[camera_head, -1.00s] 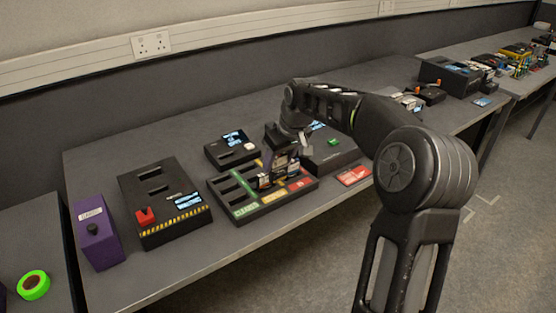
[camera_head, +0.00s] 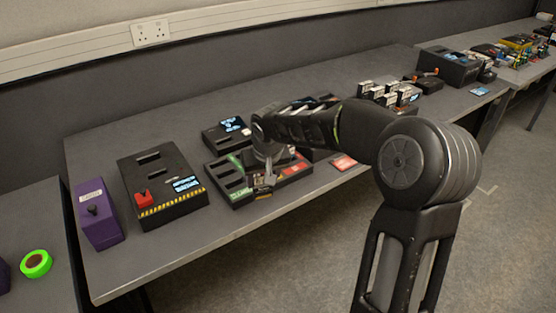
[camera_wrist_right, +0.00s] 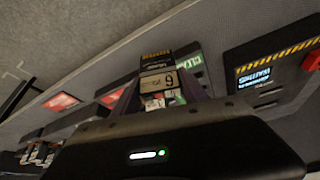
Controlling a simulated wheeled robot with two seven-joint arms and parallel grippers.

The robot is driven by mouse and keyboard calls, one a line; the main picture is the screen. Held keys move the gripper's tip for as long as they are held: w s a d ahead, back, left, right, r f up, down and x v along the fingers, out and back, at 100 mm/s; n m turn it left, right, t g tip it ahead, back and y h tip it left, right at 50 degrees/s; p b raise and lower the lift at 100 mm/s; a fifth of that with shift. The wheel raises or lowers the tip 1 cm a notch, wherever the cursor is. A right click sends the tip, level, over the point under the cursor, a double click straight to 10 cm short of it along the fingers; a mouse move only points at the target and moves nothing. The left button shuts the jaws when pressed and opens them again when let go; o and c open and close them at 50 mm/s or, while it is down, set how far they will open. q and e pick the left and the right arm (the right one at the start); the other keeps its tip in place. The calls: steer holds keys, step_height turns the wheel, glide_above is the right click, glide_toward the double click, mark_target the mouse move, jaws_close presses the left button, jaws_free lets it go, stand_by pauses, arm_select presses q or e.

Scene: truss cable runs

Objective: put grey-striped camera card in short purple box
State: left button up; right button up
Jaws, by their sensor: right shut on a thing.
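My right gripper (camera_head: 264,178) is shut on a small card (camera_head: 263,187) over the front of the slotted black tray (camera_head: 240,200). In the right wrist view the held card (camera_wrist_right: 158,82) shows a pale label with a 6. A darker piece with a yellow edge lies just beyond it; I cannot tell whether it is part of the card. No grey stripe can be made out. A purple box (camera_head: 101,228) with a white label and a dark knob stands at the table's left end. My left gripper is not in view.
A black device (camera_head: 160,170) with a red switch and striped edge stands between the purple box and the tray. A red card (camera_head: 343,162) lies right of the tray. A green tape roll (camera_head: 36,264) lies on the left table. Part of the tray is hidden behind my arm.

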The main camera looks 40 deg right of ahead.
steer(key=s+a+n+y, duration=0.1)
steer(key=s+a+n, duration=0.1)
steer(key=a, duration=1.4)
steer(key=shift+s+a+n, duration=0.2)
steer(key=shift+a+n, duration=0.05)
steer(key=shift+n, duration=0.45)
steer(key=shift+a, duration=0.1)
